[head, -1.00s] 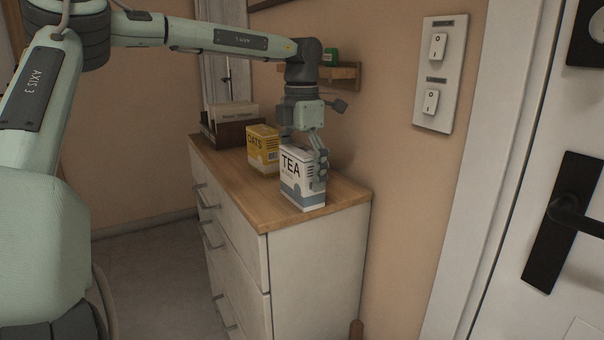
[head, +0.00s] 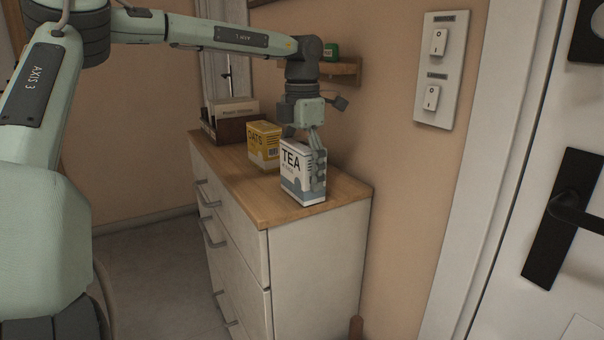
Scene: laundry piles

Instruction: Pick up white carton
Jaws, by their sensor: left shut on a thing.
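The white carton (head: 296,172), marked TEA with a blue-grey lower part, stands upright near the front right of the wooden dresser top. My left gripper (head: 318,166) comes down from above and is shut on the carton. One finger shows against its right side; the other is mostly hidden behind the carton. I cannot tell whether the carton's base is clear of the wood. My right gripper is not in view.
A yellow oats carton (head: 262,147) stands just behind and left of the white one. A dark wooden box of cards (head: 233,122) is at the back of the dresser (head: 244,193). A small wall shelf (head: 345,70) holds a green item. The front left of the top is clear.

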